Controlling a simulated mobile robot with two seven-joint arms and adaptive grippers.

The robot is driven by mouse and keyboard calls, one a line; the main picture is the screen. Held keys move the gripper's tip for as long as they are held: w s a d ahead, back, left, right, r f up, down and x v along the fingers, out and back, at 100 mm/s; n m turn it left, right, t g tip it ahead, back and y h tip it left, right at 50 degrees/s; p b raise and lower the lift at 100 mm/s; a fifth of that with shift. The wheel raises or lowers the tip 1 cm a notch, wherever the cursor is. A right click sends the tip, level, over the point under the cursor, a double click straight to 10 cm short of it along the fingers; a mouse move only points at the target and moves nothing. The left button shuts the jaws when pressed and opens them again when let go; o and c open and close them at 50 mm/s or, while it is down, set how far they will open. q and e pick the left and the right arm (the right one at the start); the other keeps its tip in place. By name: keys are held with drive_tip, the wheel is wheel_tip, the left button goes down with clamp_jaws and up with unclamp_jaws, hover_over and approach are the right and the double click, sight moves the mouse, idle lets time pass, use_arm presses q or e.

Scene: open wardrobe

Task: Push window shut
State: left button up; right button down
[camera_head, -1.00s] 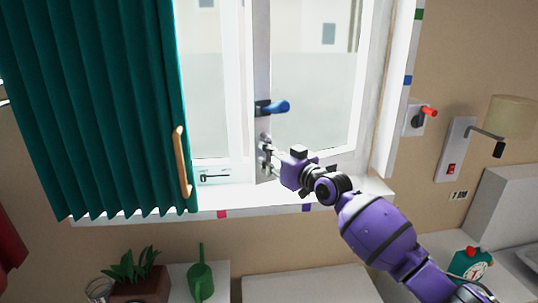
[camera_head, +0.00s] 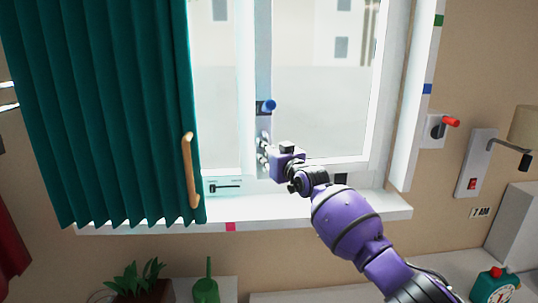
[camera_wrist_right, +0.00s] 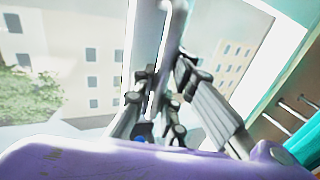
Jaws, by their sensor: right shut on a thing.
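The window (camera_head: 262,60) has a white framed sash with a blue handle (camera_head: 268,106) on its left upright. The sash lies close to the plane of the window frame; I cannot tell whether it is fully shut. My right gripper (camera_head: 265,150) is at the sash upright just below the handle, shut on the sash edge. In the right wrist view the gripper fingers (camera_wrist_right: 160,105) stand on both sides of a white upright (camera_wrist_right: 148,60). My left gripper is not in view.
A green curtain (camera_head: 100,110) with a wooden handle (camera_head: 190,170) hangs at the left. The white sill (camera_head: 290,210) runs below the window. A red knob (camera_head: 450,122) and a lamp with a switch plate (camera_head: 474,165) are on the right wall. A plant (camera_head: 135,280) stands below.

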drive_tip(key=c, duration=1.8)
unclamp_jaws()
drive_tip(key=shift+o, duration=0.2)
drive_tip(key=v, duration=1.2)
drive_tip(key=shift+d, duration=0.1)
